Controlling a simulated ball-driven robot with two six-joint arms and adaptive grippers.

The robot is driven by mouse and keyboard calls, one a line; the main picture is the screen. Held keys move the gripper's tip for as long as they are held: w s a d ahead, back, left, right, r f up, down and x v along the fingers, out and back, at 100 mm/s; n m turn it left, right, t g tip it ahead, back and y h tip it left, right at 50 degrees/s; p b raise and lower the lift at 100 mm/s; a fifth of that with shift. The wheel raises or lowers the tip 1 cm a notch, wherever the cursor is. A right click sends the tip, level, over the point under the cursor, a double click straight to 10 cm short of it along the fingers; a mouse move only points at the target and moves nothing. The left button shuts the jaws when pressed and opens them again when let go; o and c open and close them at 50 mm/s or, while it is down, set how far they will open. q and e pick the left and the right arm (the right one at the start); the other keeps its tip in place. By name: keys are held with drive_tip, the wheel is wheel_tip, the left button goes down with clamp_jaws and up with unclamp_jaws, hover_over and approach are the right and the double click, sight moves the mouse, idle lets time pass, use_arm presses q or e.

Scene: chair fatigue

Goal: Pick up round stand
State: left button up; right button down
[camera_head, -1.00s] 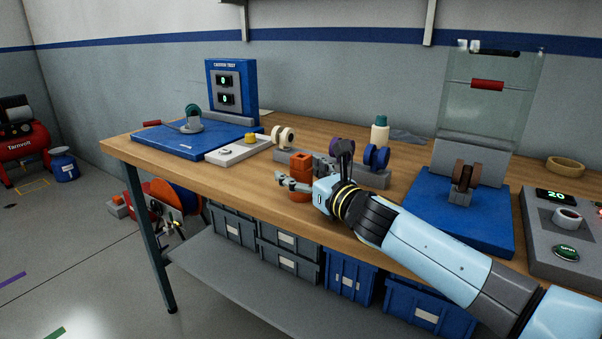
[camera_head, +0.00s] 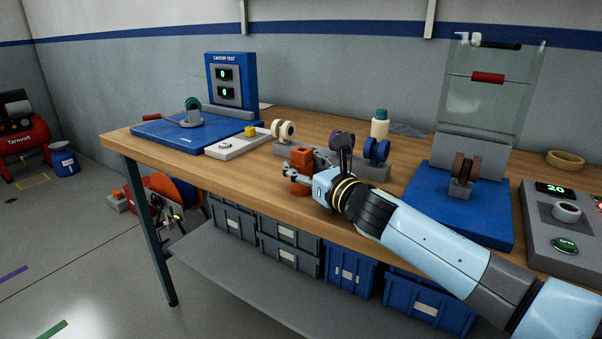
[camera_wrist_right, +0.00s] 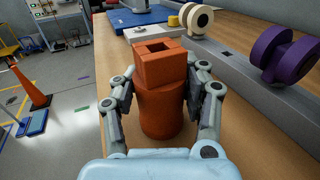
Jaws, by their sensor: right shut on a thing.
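The orange round stand (camera_head: 299,189) has a round lower body and a square block on top with a square hole. It is upright at the front of the wooden bench. My right gripper (camera_head: 302,175) is shut on it, and the wrist view shows a finger on each side of the stand (camera_wrist_right: 163,108). I cannot tell whether its base is clear of the bench top. My left gripper is out of view.
Close behind the stand, a grey rack (camera_head: 375,170) carries cream (camera_head: 283,131), purple (camera_head: 342,139) and blue (camera_head: 376,150) wheels. A white tray (camera_head: 232,145) and blue test base (camera_head: 170,133) stand left. A blue platform (camera_head: 470,220) is right. The bench's front edge is near.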

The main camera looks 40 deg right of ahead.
drive_tip(key=shift+r, duration=0.15)
drive_tip(key=shift+r+p, duration=0.6)
drive_tip(key=shift+p, duration=0.05)
wheel_tip(320, 180, up, 3)
drive_tip(key=p, duration=0.3)
drive_tip(key=s+d+r+b, duration=0.4)
drive_tip(key=s+d+r, duration=0.2)
drive_tip(key=s+d, duration=0.2)
drive_tip(key=shift+d+r+b, duration=0.3)
drive_tip(key=shift+b, duration=0.1)
